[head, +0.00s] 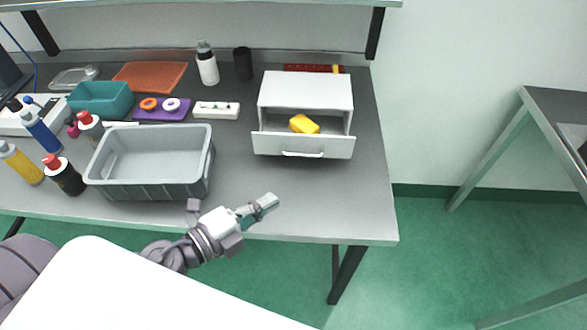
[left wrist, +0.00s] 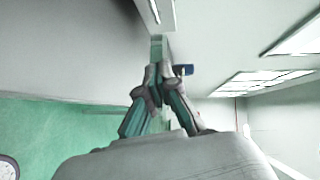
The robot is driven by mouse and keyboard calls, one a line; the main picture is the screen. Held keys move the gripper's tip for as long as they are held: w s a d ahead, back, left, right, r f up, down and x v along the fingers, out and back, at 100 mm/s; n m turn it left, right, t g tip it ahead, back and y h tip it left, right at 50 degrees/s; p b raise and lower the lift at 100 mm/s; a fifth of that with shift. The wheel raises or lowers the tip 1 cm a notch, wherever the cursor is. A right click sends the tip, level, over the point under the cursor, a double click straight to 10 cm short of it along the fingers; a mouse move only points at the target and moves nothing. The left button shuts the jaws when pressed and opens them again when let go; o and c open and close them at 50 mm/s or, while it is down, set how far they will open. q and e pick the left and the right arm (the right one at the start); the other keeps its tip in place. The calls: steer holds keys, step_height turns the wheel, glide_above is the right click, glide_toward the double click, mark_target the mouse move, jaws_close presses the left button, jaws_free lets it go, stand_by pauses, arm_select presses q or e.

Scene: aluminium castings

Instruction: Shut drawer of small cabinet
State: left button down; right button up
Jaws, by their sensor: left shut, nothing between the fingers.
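The small white cabinet (head: 305,90) stands on the grey table toward its right side. Its drawer (head: 303,146) is pulled out toward me, with a handle on the front. A yellow block (head: 304,124) shows inside the open drawer. My left gripper (head: 270,201) is shut and empty, near the table's front edge, in front of and a little left of the drawer and apart from it. In the left wrist view its fingers (left wrist: 158,75) come together at the tips. My right gripper is not in view.
A grey bin (head: 148,191) stands left of my left gripper.

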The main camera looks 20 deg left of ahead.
mark_target(299, 144)
arm_select(q)
steer(key=p+x, duration=0.1)
steer(key=x, duration=0.1)
steer(key=p+x, duration=0.1)
steer(key=x, duration=0.1)
steer(key=p+x, duration=0.1)
steer(key=x, duration=0.2)
steer(key=shift+w+r+p, duration=0.1)
steer(key=shift+r+p, duration=0.25)
steer(key=shift+w+a+f, duration=0.15)
steer(key=shift+w+f, duration=0.1)
steer(key=shift+w, duration=0.35)
steer(key=shift+w+a+f, duration=0.15)
steer(key=shift+w+f, duration=0.1)
steer(key=shift+w, duration=0.35)
steer(key=shift+w+a+f, duration=0.25)
steer(key=shift+w, duration=0.35)
steer(key=shift+w, duration=0.1)
steer(key=w, duration=0.2)
steer(key=w+a, duration=0.1)
steer(key=w, duration=0.2)
steer(key=w+a, duration=0.1)
steer(key=w, duration=0.2)
steer(key=shift+a, duration=0.2)
